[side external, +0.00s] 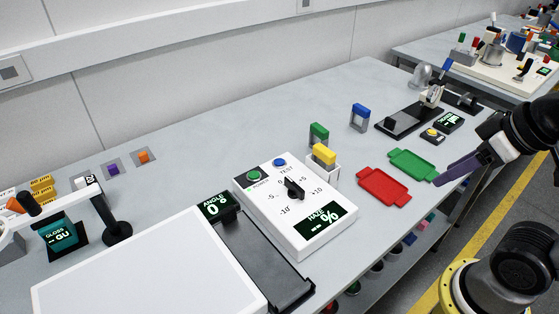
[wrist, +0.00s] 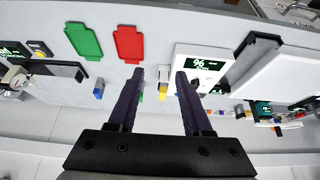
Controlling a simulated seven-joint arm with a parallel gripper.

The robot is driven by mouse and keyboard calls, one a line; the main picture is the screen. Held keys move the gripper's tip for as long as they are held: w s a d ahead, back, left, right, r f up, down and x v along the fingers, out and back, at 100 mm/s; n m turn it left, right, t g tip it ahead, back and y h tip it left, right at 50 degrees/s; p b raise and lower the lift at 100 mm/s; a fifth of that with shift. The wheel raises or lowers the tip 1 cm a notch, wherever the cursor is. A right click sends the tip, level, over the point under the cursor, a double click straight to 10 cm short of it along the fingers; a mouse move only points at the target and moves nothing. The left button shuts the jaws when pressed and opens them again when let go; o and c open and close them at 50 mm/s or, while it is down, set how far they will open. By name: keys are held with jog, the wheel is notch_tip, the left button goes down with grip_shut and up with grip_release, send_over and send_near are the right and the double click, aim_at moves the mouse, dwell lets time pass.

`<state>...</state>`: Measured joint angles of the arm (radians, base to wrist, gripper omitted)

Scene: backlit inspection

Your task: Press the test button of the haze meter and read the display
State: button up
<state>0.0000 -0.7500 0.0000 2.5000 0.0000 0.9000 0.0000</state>
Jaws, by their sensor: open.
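The haze meter (side external: 262,205) is a white box near the middle of the bench in the side view. Its top has a green button (side external: 254,175), a blue button (side external: 279,162) with a TEST label beside it, a black knob (side external: 293,188) and a dark display (side external: 317,217) reading "HAZE %"; I cannot make out a measured value. In the wrist view the display (wrist: 203,64) appears upside down, just right of my fingers. My gripper (side external: 440,181), with dark purple fingers, is open and empty at the right, well apart from the meter. Its fingers (wrist: 160,76) also show in the wrist view.
Red (side external: 383,187) and green (side external: 413,164) trays lie between the meter and my gripper. A yellow-topped block (side external: 323,155) stands close beside the meter. A large white panel (side external: 150,270) and an angle display (side external: 214,206) are to its left.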

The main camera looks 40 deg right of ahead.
grip_shut()
dwell(1.3)
